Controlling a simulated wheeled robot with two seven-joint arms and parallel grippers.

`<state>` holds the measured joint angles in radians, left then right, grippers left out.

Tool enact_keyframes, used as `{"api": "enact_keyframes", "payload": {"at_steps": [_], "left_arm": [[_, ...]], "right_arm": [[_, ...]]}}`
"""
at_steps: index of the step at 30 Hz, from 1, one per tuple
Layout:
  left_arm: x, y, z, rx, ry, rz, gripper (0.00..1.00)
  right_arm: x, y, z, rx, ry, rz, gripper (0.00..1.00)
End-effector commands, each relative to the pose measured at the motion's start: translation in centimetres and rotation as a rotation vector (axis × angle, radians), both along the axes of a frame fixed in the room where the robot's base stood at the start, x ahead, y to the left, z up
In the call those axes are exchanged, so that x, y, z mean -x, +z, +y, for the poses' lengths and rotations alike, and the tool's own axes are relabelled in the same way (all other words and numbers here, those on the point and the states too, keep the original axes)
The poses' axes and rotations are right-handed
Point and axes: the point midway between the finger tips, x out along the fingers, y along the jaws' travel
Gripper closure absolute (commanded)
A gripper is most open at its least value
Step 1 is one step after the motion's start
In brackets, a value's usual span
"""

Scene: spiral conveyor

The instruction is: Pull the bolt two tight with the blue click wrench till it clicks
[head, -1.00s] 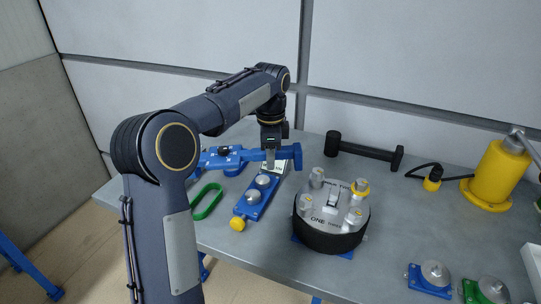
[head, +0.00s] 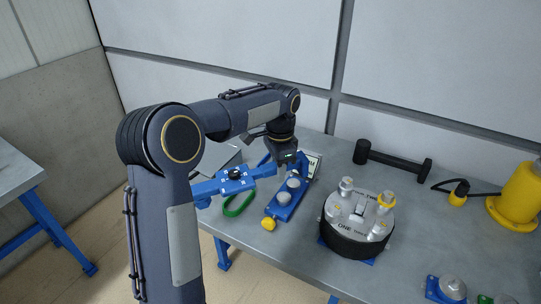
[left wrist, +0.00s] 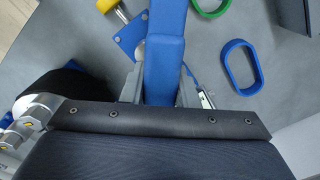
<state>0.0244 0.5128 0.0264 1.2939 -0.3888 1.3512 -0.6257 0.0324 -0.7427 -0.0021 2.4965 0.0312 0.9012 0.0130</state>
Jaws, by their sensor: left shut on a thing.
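The blue click wrench (head: 236,179), with a dark display, is held by my left gripper (head: 284,160) over the bench. In the left wrist view, the jaws are shut on the blue wrench (left wrist: 164,62). The black round hub (head: 355,240) stands right of my gripper with a grey top marked ONE, TWO and THREE. Several grey bolts stand up from it. One bolt with a yellow ring (head: 385,200) is at its right back, near the TWO mark. The wrench is apart from the hub. The hub's edge shows in the left wrist view (left wrist: 58,83). My right gripper is out of view.
A blue fixture (head: 280,208) with grey discs and a yellow knob lies below my gripper. A green loop (head: 238,203) is left of it; a blue loop (left wrist: 238,68) shows in the wrist view.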

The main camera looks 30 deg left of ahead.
Motion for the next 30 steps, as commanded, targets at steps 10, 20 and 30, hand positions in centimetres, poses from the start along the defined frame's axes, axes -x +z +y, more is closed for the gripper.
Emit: {"api": "enact_keyframes", "payload": {"at_steps": [10,20,30], "left_arm": [[2.3,1.8,-5.7,0.001,0.461,-0.003,1.0],[4.2,1.2,-8.2,0.015,0.704,-0.005,1.0],[4.3,1.0,-8.3,0.017,0.721,-0.006,1.0]], "right_arm": [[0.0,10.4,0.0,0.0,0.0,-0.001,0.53],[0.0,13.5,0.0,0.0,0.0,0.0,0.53],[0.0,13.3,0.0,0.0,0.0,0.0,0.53]]}}
